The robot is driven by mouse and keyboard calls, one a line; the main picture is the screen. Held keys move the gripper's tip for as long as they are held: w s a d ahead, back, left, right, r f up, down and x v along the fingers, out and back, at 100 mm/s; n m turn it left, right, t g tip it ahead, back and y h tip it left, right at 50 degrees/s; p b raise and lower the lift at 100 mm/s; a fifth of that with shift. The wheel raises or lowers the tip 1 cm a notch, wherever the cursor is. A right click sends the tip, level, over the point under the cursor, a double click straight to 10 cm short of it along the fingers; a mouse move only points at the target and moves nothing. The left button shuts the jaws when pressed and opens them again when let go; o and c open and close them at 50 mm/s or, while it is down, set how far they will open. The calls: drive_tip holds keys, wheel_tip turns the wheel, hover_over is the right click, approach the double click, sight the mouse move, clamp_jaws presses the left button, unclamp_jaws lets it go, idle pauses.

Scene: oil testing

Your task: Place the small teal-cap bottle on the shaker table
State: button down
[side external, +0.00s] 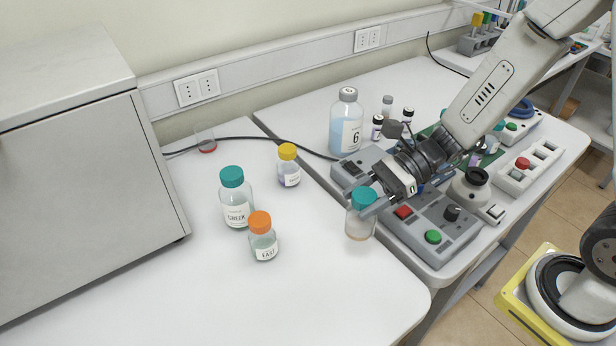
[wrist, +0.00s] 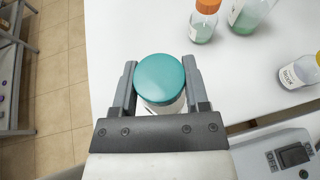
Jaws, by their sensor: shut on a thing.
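The small teal-cap bottle (side external: 360,226) is upright, clear, with a pale brownish content low inside. My gripper (side external: 366,203) is shut on it just below the cap. In the wrist view the teal cap (wrist: 160,79) sits between the two fingers of my gripper (wrist: 161,88). The bottle is over the white bench, left of the grey device; I cannot tell whether its base touches the bench. The grey device (side external: 456,238) has red and green buttons and a black knob. My gripper and wrist hide part of this area, and I cannot tell for sure which surface is the shaker table.
A larger teal-cap bottle (side external: 237,205), an orange-cap bottle (side external: 263,242) and a yellow-cap bottle (side external: 288,170) stand on the left bench. A large grey-cap bottle (side external: 346,125) stands behind my gripper. The front of the left bench (side external: 320,300) is clear.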

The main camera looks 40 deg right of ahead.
sight(345, 235)
drive_tip(key=shift+f, duration=1.45)
drive_tip(key=shift+f, duration=0.1)
drive_tip(key=shift+f, duration=1.9)
drive_tip(key=shift+f, duration=0.15)
drive_tip(key=shift+c, duration=0.4)
unclamp_jaws()
drive_tip(key=shift+r, duration=0.2)
drive_tip(key=shift+v, duration=6)
